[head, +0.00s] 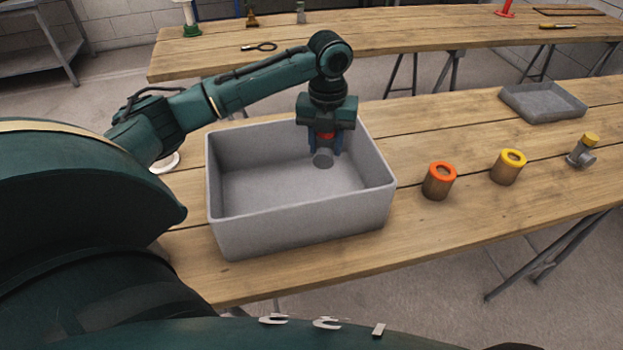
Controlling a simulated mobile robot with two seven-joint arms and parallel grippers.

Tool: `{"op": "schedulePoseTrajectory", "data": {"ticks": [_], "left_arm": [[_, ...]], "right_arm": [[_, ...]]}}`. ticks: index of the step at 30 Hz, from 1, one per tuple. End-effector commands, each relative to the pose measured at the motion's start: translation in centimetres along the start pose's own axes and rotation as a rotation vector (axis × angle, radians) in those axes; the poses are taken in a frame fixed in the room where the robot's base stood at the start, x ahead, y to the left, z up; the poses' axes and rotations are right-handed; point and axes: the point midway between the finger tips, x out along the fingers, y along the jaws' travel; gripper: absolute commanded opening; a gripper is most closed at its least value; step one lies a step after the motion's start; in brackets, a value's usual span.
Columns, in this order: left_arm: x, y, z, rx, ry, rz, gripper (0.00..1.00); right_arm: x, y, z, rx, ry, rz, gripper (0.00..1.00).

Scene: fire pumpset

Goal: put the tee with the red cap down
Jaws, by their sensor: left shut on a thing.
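The tee with the red cap (323,158) is a grey pipe fitting with a red top. My left gripper (326,140) points down and is shut on it, with blue fingers on either side of the red cap. The tee hangs inside the grey bin (300,225), near its back right part. I cannot tell whether the tee touches the bin's floor. The gripper hides part of the cap. My right gripper is not in view.
Right of the bin stand an orange-topped cylinder (437,187), a yellow-topped cylinder (506,171) and a tee with a yellow cap (582,157). A shallow grey tray (545,106) lies behind them. A white ring (165,163) lies left of the bin.

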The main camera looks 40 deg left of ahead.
Motion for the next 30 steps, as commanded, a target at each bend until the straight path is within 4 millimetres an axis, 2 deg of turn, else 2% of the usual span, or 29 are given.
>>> {"op": "schedulePoseTrajectory", "data": {"ticks": [6, 14, 21, 24, 30], "left_arm": [[3.2, 0.2, 0.0, -0.003, 0.001, 0.002, 0.02], [6.0, 0.1, 0.1, -0.003, -0.001, 0.001, 0.02], [9.7, 0.1, 0.0, -0.003, 0.0, 0.001, 0.02], [10.4, 0.1, 0.1, -0.003, -0.002, 0.0, 0.02], [10.4, 0.1, 0.1, -0.002, -0.003, 0.0, 0.02]], "right_arm": [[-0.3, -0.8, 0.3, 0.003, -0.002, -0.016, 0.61], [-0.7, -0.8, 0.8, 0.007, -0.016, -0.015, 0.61], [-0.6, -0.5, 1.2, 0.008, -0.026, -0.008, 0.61], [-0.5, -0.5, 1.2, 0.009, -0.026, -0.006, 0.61], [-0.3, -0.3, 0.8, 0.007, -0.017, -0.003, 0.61]]}}
